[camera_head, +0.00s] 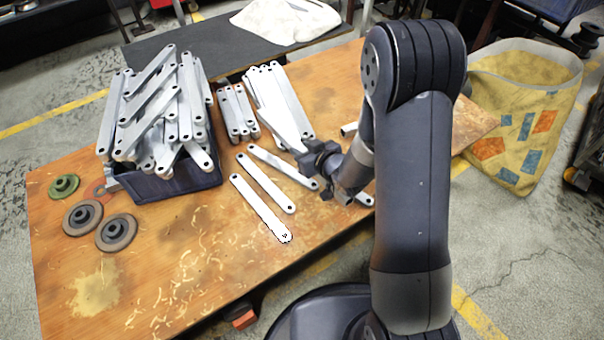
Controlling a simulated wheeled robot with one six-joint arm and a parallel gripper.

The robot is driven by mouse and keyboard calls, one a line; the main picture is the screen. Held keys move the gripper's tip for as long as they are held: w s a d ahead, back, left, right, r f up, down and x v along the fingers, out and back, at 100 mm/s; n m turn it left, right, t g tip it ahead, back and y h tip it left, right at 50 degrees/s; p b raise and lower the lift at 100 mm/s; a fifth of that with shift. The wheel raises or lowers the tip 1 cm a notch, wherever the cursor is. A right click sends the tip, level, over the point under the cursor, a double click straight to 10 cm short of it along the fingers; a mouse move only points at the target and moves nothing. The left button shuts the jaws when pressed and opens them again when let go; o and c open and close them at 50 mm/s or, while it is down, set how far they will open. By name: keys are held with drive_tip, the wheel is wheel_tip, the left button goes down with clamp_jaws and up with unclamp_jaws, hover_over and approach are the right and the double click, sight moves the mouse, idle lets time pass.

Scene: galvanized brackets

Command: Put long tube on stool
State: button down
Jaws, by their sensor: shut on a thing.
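My gripper (322,170) is low over the right part of the wooden workbench (200,265), right of the loose brackets. It is shut on a piece mostly hidden by its jaws and my arm. A pale grey long piece (283,126) runs up and left from the jaws, but I cannot tell whether it is the held one. A short pale round end (348,129) shows behind my arm; it may belong to a tube. No clear stool shows; a low dark-topped surface (160,52) stands behind the workbench, with a white cloth (285,20) on it.
A dark bin (175,185) heaped with galvanized brackets (160,105) stands at the left. Several loose brackets (262,207) lie left of my gripper. Round discs (82,218) lie at the left edge. A yellow bag (525,115) stands right. The front left of the workbench is mostly clear.

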wheel_tip(320, 180, down, 7)
drive_tip(key=shift+r+b, duration=0.1)
drive_tip(key=shift+b, duration=0.8)
drive_tip(key=shift+f+b, duration=0.35)
drive_tip(key=shift+b, duration=0.1)
drive_tip(key=shift+f+b, duration=0.25)
drive_tip(key=shift+b, duration=0.1)
drive_tip(key=c, duration=1.1)
unclamp_jaws()
drive_tip(key=shift+r, duration=0.1)
